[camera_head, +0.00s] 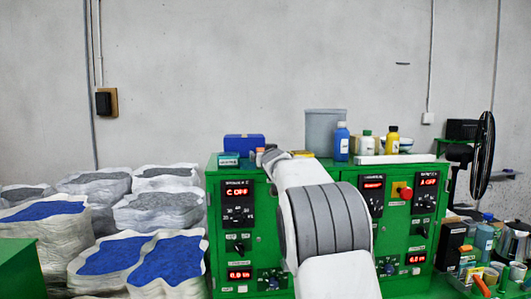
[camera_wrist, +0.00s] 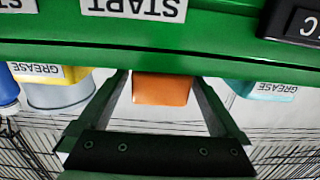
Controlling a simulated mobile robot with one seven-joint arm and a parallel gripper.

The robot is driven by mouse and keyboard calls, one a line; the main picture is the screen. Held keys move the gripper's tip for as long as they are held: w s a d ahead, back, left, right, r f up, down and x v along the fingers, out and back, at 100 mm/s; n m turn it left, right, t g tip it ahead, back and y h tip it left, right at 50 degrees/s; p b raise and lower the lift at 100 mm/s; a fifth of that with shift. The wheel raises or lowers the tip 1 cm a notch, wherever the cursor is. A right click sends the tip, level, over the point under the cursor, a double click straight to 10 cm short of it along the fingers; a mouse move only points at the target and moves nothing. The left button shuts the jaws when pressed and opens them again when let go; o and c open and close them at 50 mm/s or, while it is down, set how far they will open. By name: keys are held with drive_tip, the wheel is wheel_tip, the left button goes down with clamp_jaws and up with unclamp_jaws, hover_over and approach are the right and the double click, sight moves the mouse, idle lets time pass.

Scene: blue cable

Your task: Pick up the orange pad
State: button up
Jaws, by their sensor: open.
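The orange pad (camera_wrist: 161,89) shows in the wrist view as a small orange block below the edge of a green panel. It lies between the two dark fingers of my gripper (camera_wrist: 160,80), which are open and spread to either side of it. A gap shows between the pad and each finger, and I see no contact. Part of the pad seems hidden by the green edge. In the head view my arm (camera_head: 330,220) reaches up to the top of the green cabinet; I cannot make out the fingers or surely tell the pad there.
The green cabinet (camera_head: 222,262) carries a blue box (camera_head: 244,144), a grey bin (camera_head: 324,132), a blue bottle (camera_head: 342,143) and a yellow bottle (camera_head: 392,141). In the wrist view, a yellow grease container (camera_wrist: 62,88) and a teal one (camera_wrist: 268,91) flank the fingers.

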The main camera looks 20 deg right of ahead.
drive_tip(key=shift+p+x, duration=0.35)
drive_tip(key=shift+x, duration=0.7)
drive_tip(key=c, duration=1.5)
drive_tip(key=shift+r, duration=0.15)
